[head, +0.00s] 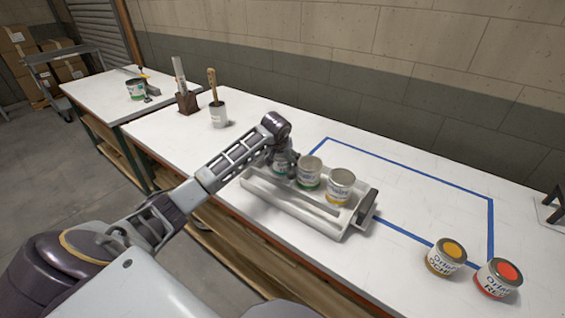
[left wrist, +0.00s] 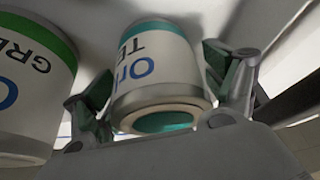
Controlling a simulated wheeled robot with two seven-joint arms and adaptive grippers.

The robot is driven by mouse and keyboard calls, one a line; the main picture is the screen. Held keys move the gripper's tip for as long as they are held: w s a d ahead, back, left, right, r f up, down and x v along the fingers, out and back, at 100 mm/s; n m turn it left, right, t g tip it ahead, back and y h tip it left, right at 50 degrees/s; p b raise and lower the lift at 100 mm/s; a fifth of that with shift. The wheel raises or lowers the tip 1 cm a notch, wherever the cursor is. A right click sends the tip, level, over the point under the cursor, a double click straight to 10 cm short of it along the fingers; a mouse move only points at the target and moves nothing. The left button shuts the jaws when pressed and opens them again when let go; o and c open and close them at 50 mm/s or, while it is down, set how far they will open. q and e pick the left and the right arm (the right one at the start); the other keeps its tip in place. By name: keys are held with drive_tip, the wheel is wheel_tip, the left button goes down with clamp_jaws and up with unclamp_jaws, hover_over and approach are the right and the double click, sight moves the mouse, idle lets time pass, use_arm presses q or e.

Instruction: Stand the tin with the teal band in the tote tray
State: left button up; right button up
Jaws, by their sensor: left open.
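The tin with the teal band (left wrist: 152,70) is between the two fingers of my left gripper (left wrist: 165,112) in the left wrist view, its teal top toward the camera. The fingers stand apart beside it; the gripper is open. In the head view the left gripper (head: 286,158) is at the left end of the pale grey tote tray (head: 290,202), largely hiding the teal tin there. A green-banded tin (head: 309,174) and a yellow-banded tin (head: 340,188) stand upright in the tray to its right. My right gripper is not in view.
The green-banded tin (left wrist: 30,85) is close on the left in the wrist view. A yellow tin (head: 445,258) and a red tin (head: 497,279) stand at the front right. Blue tape (head: 415,168) outlines a mostly clear area. A brush pot (head: 218,115) stands behind.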

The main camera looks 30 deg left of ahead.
use_arm(q)
drive_tip(key=shift+r, duration=0.15)
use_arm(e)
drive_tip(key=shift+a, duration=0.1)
use_arm(q)
drive_tip(key=shift+s+r, duration=0.1)
drive_tip(key=shift+r, duration=0.35)
drive_tip(key=v, duration=1.1)
drive_tip(key=shift+d, duration=0.1)
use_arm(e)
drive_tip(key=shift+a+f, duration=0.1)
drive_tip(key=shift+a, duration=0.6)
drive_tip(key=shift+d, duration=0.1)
